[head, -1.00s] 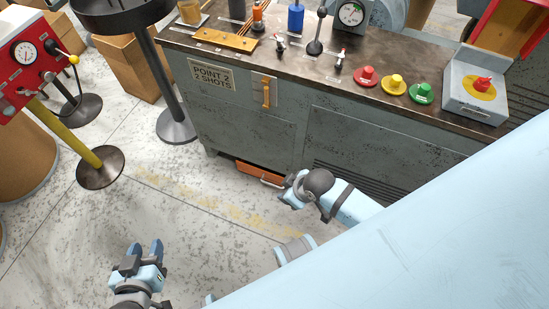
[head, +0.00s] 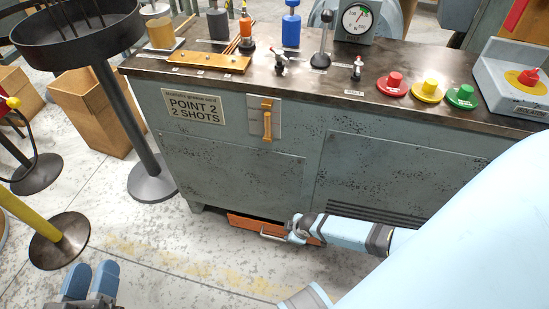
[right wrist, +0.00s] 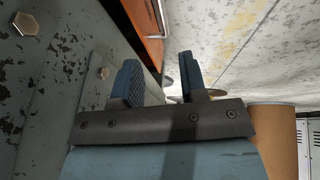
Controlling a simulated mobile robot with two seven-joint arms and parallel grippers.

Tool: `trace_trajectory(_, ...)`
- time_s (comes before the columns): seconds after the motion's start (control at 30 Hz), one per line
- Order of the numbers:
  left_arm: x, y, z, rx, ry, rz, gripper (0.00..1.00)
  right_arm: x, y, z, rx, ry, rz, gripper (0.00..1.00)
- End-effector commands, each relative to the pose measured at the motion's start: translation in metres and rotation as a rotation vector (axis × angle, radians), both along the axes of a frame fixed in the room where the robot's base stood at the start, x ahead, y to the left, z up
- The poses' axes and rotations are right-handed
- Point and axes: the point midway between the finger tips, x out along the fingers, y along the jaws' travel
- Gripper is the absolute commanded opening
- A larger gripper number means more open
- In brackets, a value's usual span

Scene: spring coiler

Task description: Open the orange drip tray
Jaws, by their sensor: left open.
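The orange drip tray (head: 246,224) sits low under the front of the grey machine cabinet. Its pale bar handle (head: 272,236) faces out. In the right wrist view the tray (right wrist: 147,38) and its handle (right wrist: 160,14) lie beyond the fingertips. My right gripper (head: 297,233) is low in front of the tray, just right of the handle, and hides part of the tray. In the right wrist view its fingers (right wrist: 163,80) are apart with nothing seen between them. My left gripper (head: 91,282) is open and empty at the lower left, away from the tray.
The floor (head: 190,262) before the tray is clear.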

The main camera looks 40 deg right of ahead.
Motion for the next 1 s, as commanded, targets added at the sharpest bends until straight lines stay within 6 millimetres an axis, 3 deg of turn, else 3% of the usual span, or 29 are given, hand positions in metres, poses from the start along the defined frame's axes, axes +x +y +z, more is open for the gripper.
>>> trace_trajectory(0.3,0.006,0.002,-0.04,0.093,0.025,-0.032,0.43,0.024,0.008,-0.059,0.001,-0.001,-0.002,0.39)
trace_trajectory(0.6,0.025,0.014,-0.033,0.227,-0.208,-0.008,0.43,0.046,0.014,-0.108,0.001,0.001,-0.001,0.39)
trace_trajectory(1.0,0.029,0.017,-0.025,0.276,-0.293,0.004,0.43,0.053,0.017,-0.12,0.002,0.0,0.0,0.39)
